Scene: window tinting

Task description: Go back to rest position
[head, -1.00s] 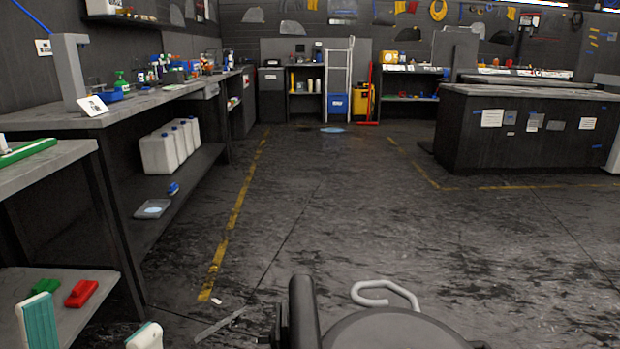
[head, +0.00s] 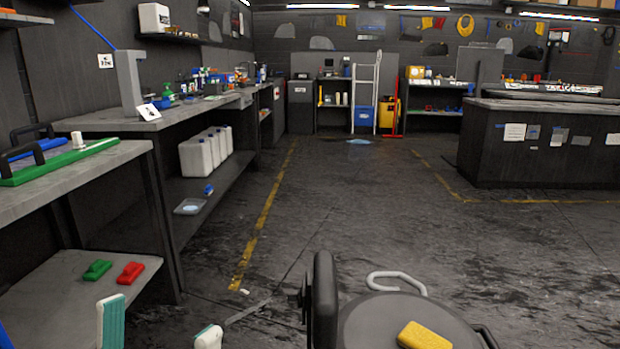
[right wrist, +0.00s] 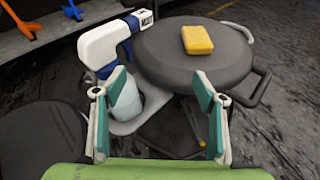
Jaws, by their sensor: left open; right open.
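My left gripper (head: 159,325) shows at the lower left of the head view, open, with its two teal-padded fingers apart and nothing visible between them. It is in front of the low shelf of the left bench. My right gripper (right wrist: 156,113) shows in the right wrist view, open and apparently empty. Beyond its fingers a white and blue spray bottle (right wrist: 101,46) stands in a grey holder beside a round dark stool-like top (right wrist: 160,58). A yellow sponge (right wrist: 197,39) lies on that top. The sponge also shows in the head view (head: 424,336).
The left workbench (head: 60,182) carries a green squeegee-like tool (head: 62,161). A green block (head: 97,270) and a red block (head: 131,272) lie on its lower shelf. White jugs (head: 196,156) stand under the farther bench. The middle floor is clear; a dark counter (head: 548,150) stands right.

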